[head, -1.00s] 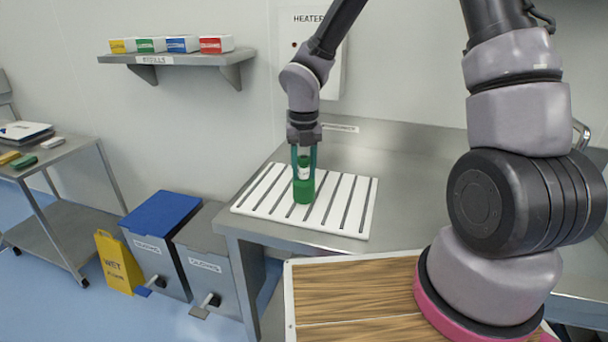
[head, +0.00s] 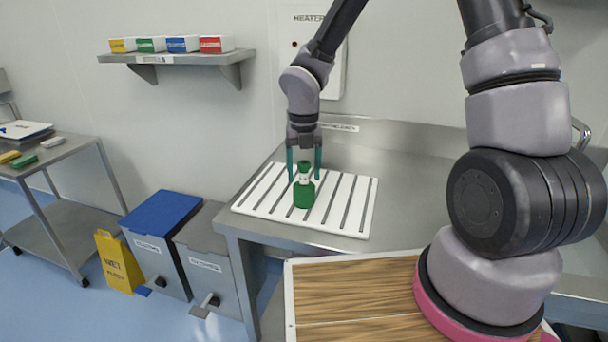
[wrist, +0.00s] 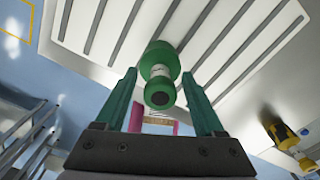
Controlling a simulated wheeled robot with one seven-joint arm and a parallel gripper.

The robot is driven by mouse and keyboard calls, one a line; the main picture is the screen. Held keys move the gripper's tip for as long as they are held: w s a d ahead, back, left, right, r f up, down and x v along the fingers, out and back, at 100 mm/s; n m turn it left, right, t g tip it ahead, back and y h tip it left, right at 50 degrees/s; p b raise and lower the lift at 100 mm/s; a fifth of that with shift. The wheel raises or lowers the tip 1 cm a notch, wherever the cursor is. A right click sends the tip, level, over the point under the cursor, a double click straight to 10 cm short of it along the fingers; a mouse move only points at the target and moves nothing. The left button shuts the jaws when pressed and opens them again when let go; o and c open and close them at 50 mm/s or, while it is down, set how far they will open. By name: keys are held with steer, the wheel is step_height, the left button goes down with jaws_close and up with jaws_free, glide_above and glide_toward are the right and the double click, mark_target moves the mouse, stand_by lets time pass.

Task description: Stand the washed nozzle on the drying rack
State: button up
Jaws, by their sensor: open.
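The green nozzle (head: 304,190) with a white band stands upright on the white slatted drying rack (head: 361,222), on the metal counter. My gripper (head: 304,163) is open just above and around the nozzle's top, with one teal finger on each side. In the wrist view the nozzle (wrist: 159,72) is between the spread fingers (wrist: 160,106), with a visible gap on both sides. The nozzle's base rests on the rack's slats; its far side is hidden.
A steel counter (head: 400,175) surrounds the rack. A wood-topped surface (head: 350,290) is in front. Lidded bins (head: 160,240) and a yellow wet-floor sign (head: 117,263) stand at left. A wall shelf (head: 190,58) holds several coloured boxes. The rack's right part is clear.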

step_height(320, 180, up, 11)
steer(key=shift+r, duration=0.1)
steer(key=shift+d+r+m, duration=0.15)
steer(key=shift+r+m, duration=0.1)
steer(key=shift+m, duration=0.05)
steer(key=s+d+r+n+t, duration=0.2)
steer(key=s+d+r+n, duration=0.2)
steer(key=n, duration=0.6)
steer(key=s+d+r+n+t+y, duration=0.1)
steer(key=s+d+r+n, duration=0.3)
steer(key=d+r+n, duration=0.4)
steer(key=s+d+r+n+t+y, duration=0.1)
steer(key=s+d+r+n+t, duration=0.3)
steer(key=n, duration=0.9)
steer(key=shift+s+d+r, duration=0.5)
steer(key=shift+d+r, duration=0.8)
steer(key=shift+r, duration=0.35)
